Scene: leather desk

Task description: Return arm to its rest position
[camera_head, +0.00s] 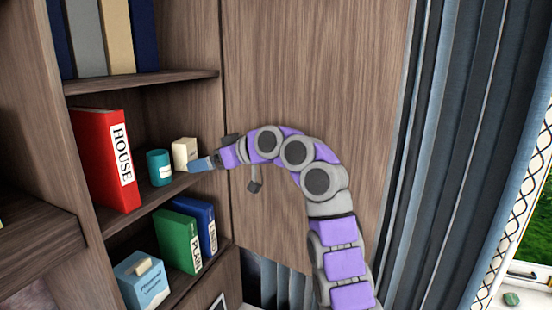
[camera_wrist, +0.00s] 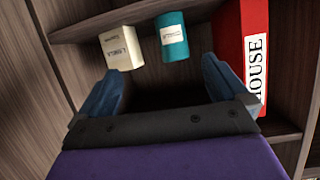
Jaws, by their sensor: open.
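My arm arches from the lower right toward the bookcase in the head view. My gripper (camera_head: 201,164) points left at the middle shelf, in front of a cream box (camera_head: 185,153) and a teal cup (camera_head: 159,167). In the wrist view my gripper (camera_wrist: 162,72) is open, its two blue fingers apart with nothing between them. The cream box (camera_wrist: 121,47) and the teal cup (camera_wrist: 173,38) lie beyond the fingertips there. A red HOUSE binder (camera_wrist: 230,40) is beside the right finger in that view.
The red binder (camera_head: 103,160) stands left on the middle shelf (camera_head: 140,212). Below are a green binder (camera_head: 178,240), a blue binder (camera_head: 202,222) and a light-blue box (camera_head: 141,282). Books (camera_head: 110,38) fill the upper shelf. Dark curtains (camera_head: 440,150) hang at right.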

